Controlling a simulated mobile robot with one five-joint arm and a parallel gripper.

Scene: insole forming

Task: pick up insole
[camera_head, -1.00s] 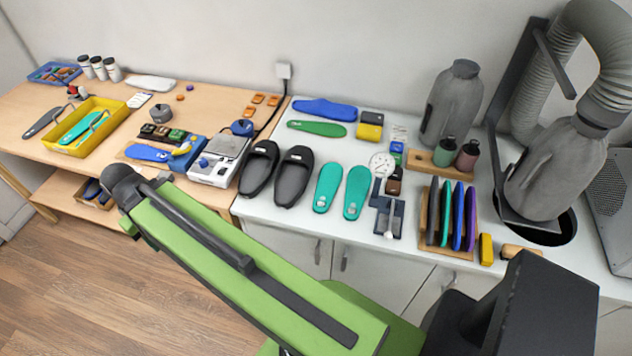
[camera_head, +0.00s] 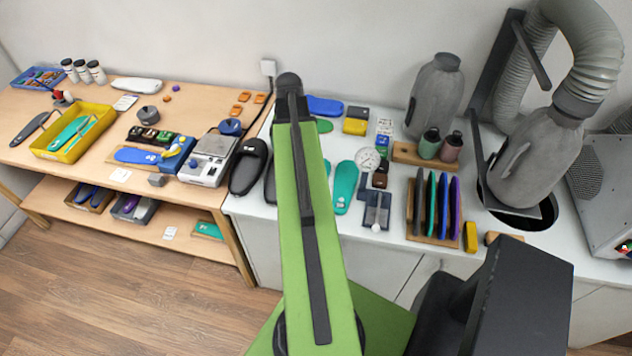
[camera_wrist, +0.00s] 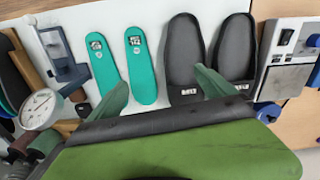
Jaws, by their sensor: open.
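Two teal insoles lie side by side on the white counter. In the head view one teal insole (camera_head: 344,187) is clear and the other is mostly hidden behind my green arm. The wrist view shows both, the left teal insole (camera_wrist: 102,62) and the right teal insole (camera_wrist: 141,65). My gripper (camera_wrist: 161,89) is open and empty in the wrist view. Its left finger overlaps the lower part of the left insole in the picture, and its right finger overlaps the black shoes. Height above the counter is hard to tell. The fingers are not visible in the head view.
Black shoes (camera_head: 248,167) stand left of the insoles. A dial gauge (camera_head: 367,159), a caliper-like tool (camera_head: 377,209) and a wooden rack (camera_head: 412,225) of upright insoles stand right.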

